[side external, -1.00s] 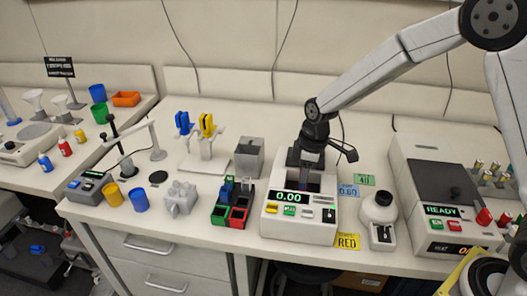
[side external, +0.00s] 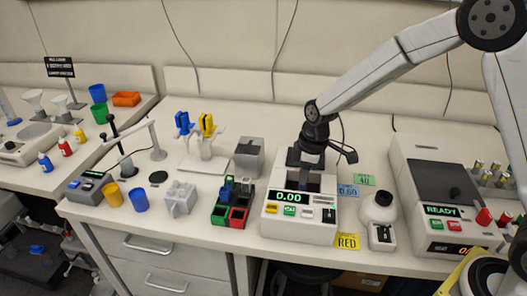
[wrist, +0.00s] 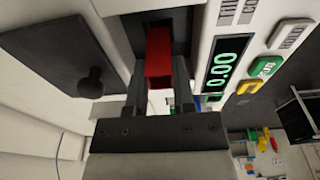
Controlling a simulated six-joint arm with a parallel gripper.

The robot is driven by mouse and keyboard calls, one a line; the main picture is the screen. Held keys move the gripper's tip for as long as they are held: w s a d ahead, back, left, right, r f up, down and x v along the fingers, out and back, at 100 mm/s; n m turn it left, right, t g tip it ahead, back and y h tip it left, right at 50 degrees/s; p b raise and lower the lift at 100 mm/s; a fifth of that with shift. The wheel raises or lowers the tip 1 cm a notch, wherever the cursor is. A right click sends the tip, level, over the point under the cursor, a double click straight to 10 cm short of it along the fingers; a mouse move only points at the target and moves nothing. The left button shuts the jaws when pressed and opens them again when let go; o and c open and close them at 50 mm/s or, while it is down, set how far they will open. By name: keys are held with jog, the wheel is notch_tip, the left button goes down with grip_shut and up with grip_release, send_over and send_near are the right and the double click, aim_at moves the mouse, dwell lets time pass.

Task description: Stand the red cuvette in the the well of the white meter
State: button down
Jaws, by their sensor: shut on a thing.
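The white meter (side external: 298,231) stands at the middle front of the bench, its display reading 0.00. It also shows in the wrist view (wrist: 205,35), with a dark recess (wrist: 180,20) beside the display. My gripper (wrist: 160,80) is shut on the red cuvette (wrist: 158,52), which sits between the two fingers. The cuvette's far end reaches toward the dark recess; I cannot tell how deep it is in the well. In the side view my gripper (side external: 305,160) is over the back of the meter, and the cuvette is hidden there.
A grey box (side external: 249,155) and a rack with green and red compartments (side external: 222,215) stand left of the meter. A larger READY machine (side external: 430,180) stands farther right.

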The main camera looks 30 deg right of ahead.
aim_at(302, 189)
jog(key=shift+f, duration=1.65)
dwell(1.4)
jog(key=shift+c, duration=1.9)
grip_release()
jog(key=shift+r, duration=0.1)
jog(key=shift+r, duration=3.4)
jog(key=s+d+m, duration=0.2)
jog(key=s+m, duration=0.2)
jog(key=s, duration=0.4)
jog(key=s+d+m+t+h, duration=0.1)
jog(key=s+d+m, duration=0.2)
jog(key=s+m, duration=0.2)
jog(key=shift+s+f+t, duration=0.3)
jog(key=shift+s+f, duration=0.15)
jog(key=shift+s, duration=1.4)
